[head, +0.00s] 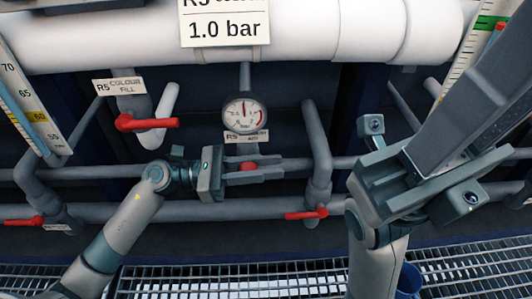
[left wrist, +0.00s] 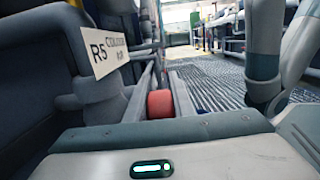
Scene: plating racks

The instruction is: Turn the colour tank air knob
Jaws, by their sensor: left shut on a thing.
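The red air knob (head: 248,167) sits just below the round pressure gauge, under a label reading R5 COLOUR with a partly unreadable lower line (head: 246,136). My left gripper (head: 270,168) comes in from the left with one finger above and one below the knob and is shut on it. In the left wrist view the red knob (left wrist: 160,104) sits between the two fingers, beside the R5 COLOUR AIR label (left wrist: 107,48). My right gripper (head: 475,110) is raised at the right, apart from the pipes; its jaw gap is unclear.
The pressure gauge (head: 244,113) hangs just above the left gripper. A red lever (head: 147,123) is at the COLOUR FILL pipe, and another red lever (head: 306,214) is below right. Grey pipes cross behind. A metal grating (head: 200,280) covers the floor.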

